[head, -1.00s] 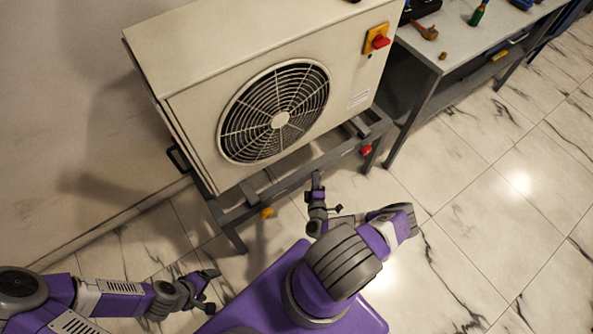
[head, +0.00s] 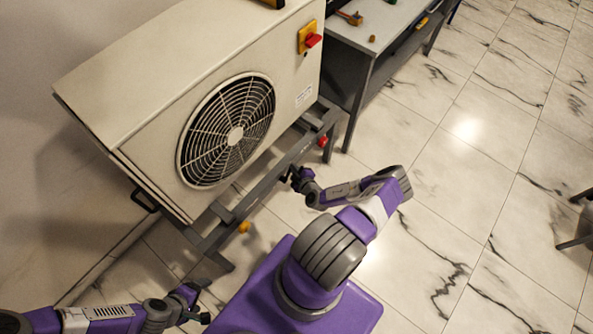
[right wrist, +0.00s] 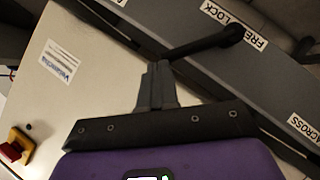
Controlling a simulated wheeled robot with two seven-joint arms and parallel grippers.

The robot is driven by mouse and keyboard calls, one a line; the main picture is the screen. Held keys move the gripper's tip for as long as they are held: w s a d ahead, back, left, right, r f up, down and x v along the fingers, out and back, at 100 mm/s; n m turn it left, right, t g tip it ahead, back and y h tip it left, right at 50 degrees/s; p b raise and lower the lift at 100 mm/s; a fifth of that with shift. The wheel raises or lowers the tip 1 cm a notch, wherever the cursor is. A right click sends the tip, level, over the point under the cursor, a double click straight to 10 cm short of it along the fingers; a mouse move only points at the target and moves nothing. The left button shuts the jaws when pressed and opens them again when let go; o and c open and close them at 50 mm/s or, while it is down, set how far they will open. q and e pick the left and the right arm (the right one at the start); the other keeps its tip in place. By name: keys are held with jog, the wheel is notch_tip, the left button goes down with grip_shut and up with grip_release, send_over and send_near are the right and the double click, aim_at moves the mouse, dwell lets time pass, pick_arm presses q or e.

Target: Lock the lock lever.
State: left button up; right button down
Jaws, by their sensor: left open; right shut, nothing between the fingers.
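The lock lever (right wrist: 203,44) is a black bar in the right wrist view. It runs left and slightly down from its round pivot on a grey rail (right wrist: 145,28). A label reading FREE and LOCK (right wrist: 247,36) lies by the pivot. My right gripper (right wrist: 158,66) is shut and empty, with its fingertips close to the lever's free end; I cannot tell whether they touch. In the head view my right gripper (head: 291,176) is at the front rail of the stand, and the lever cannot be made out there. My left gripper (head: 203,304) is open and empty at lower left, away from the stand.
A cream fan unit (head: 130,85) sits on the grey stand (head: 262,188). The unit has a red switch (head: 313,41). The stand has a red knob (head: 322,142) and a yellow knob (head: 244,227). A workbench (head: 385,22) stands at back right. The floor at right is mostly clear.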

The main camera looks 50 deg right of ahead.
jog(key=shift+w+d, duration=0.1)
jog(key=shift+d, duration=0.1)
dwell(0.6)
jog(key=w+a+r+p+v, duration=0.1)
jog(key=p+v, duration=0.5)
jog(key=v, duration=0.7)
jog(key=shift+w+r, duration=0.3)
jog(key=shift+r, duration=0.15)
